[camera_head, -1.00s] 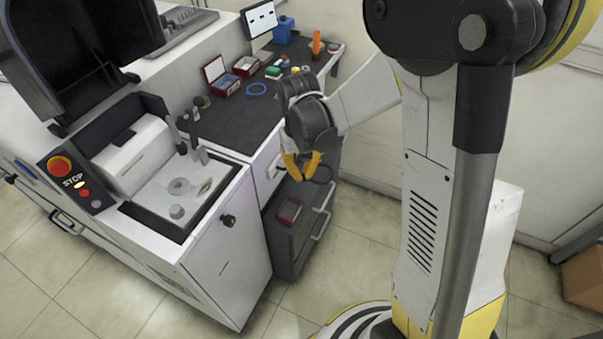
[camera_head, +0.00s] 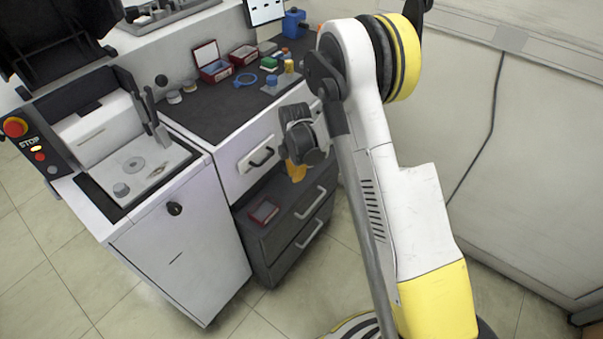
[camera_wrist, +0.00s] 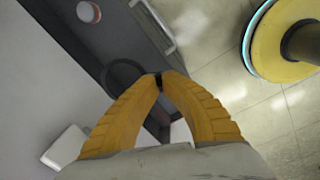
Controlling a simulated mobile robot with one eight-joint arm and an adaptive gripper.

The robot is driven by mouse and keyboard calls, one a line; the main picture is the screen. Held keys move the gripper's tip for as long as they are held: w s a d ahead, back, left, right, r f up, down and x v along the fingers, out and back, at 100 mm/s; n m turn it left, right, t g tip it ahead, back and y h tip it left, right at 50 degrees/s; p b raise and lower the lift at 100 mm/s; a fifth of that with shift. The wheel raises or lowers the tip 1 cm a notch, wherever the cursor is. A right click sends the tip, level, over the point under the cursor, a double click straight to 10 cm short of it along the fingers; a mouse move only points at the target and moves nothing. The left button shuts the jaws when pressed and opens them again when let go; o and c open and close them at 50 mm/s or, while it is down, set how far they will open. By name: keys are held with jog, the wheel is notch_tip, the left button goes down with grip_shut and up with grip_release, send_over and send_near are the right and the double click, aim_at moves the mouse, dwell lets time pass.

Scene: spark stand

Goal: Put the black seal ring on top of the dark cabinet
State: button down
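The dark cabinet (camera_head: 280,250) stands below and to the right of the white drawer bench in the head view. In the wrist view its dark top (camera_wrist: 118,40) lies below my fingers. The black seal ring (camera_wrist: 106,80) shows faintly in the wrist view as a dark loop at the left of my fingertips, over the cabinet. My gripper (camera_wrist: 159,78) has its yellow fingertips nearly together with the ring's edge at them. In the head view my gripper (camera_head: 296,172) is over the cabinet's back part and hides the ring. I cannot tell whether the ring touches the cabinet.
A red box (camera_head: 263,212) sits on the cabinet's near part. The bench top (camera_head: 215,120) holds red boxes, a blue ring (camera_head: 246,79) and small parts. A white machine (camera_head: 185,240) stands at the left. A drawer handle (camera_head: 260,157) projects near my gripper.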

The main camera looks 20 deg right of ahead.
aim_at(294, 198)
jog(key=shift+w+f+n+b, duration=0.3)
jog(key=shift+f+n+b, duration=0.45)
jog(key=shift+f, duration=1.25)
jog(key=shift+w+f+n+b, duration=0.35)
jog(key=shift+f+n+b, duration=0.4)
jog(key=shift+f, duration=1.3)
jog(key=shift+w+f+n+b, duration=0.3)
jog(key=shift+f+n+b, duration=0.4)
jog(key=shift+f, duration=1.3)
jog(key=shift+f, duration=0.8)
jog(key=c, duration=1.5)
grip_release()
jog(key=shift+c, duration=0.2)
jog(key=shift+r, duration=0.1)
jog(key=r, duration=0.8)
jog(key=s+r, duration=0.1)
jog(key=r, duration=0.3)
jog(key=shift+d, duration=0.1)
